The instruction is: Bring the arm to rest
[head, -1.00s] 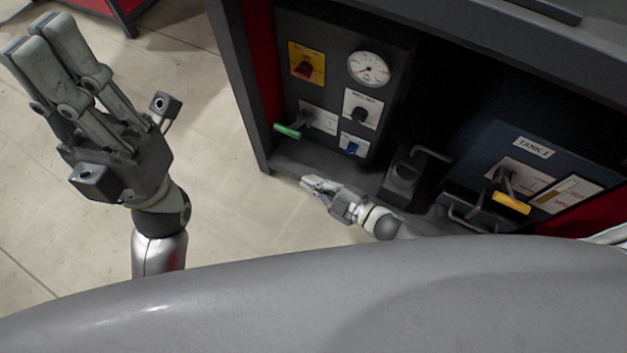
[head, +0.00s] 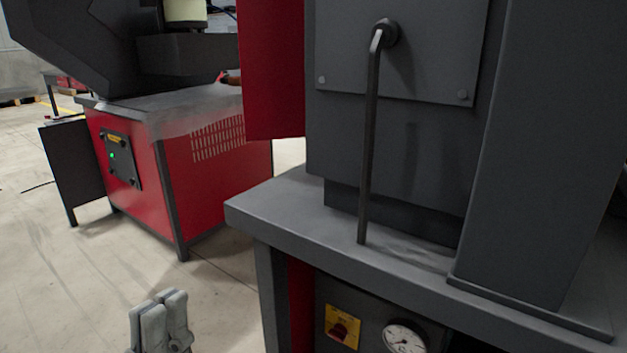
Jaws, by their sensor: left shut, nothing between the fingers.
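My left gripper (head: 160,318) shows at the bottom left of the head view, pointing up, with only its grey fingers in the picture. The fingers are shut together with nothing between them. It is over the open floor, left of the near machine (head: 330,215) and apart from it. The rest of my left arm is below the picture's edge. My right gripper is not in the picture.
The near machine has a dark worktop, a long hanging lever (head: 370,150), a yellow panel with a red switch (head: 342,327) and a gauge (head: 404,338). A red machine (head: 215,178) stands behind at left. Concrete floor (head: 60,285) is free at lower left.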

